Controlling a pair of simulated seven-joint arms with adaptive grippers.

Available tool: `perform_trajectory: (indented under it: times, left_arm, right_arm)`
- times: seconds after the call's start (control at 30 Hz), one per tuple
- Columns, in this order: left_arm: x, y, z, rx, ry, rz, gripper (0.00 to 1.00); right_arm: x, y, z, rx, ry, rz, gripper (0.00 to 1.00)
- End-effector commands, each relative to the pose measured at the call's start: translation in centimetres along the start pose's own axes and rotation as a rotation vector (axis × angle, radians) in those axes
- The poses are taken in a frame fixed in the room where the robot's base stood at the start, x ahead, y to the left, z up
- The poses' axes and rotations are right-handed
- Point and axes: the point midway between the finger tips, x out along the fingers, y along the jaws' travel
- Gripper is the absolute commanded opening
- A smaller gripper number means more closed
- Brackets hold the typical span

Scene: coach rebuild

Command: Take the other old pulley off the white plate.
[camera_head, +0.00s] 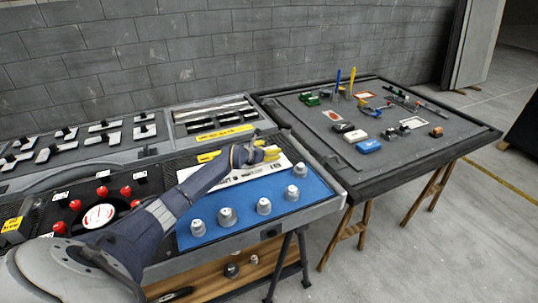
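The white plate (229,180) is a long pale strip along the back of the blue mat on the left bench. My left arm reaches across it from the lower left. My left gripper (268,154), with yellow fingers, is over the plate's right end. I cannot tell whether its fingers are apart or hold something. No old pulley can be made out on the plate; the arm and gripper cover part of it. My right gripper is not in view.
Several silver knob-like pieces (264,206) stand on the blue mat (244,223). A panel with red knobs and a round dial (99,215) lies left. A dark table (381,167) at right holds small tools and blocks. A grey block wall stands behind.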

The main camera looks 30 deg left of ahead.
Motion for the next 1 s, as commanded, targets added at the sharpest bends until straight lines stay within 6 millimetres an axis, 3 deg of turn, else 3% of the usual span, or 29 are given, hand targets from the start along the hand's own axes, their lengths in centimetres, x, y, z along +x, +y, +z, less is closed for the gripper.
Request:
perform_trajectory:
  times: [0.3,0.8,1.0]
  left_arm:
    - [0.12,0.03,-0.02,0.001,0.0,0.001,0.64]
    - [0.11,0.04,-0.04,0.001,0.001,0.001,0.06]
    - [0.11,0.04,-0.03,0.001,0.001,0.001,0.04]
  right_arm:
    - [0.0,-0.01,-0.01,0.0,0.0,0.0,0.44]
    - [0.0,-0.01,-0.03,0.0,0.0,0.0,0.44]
    - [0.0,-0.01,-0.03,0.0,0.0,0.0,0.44]
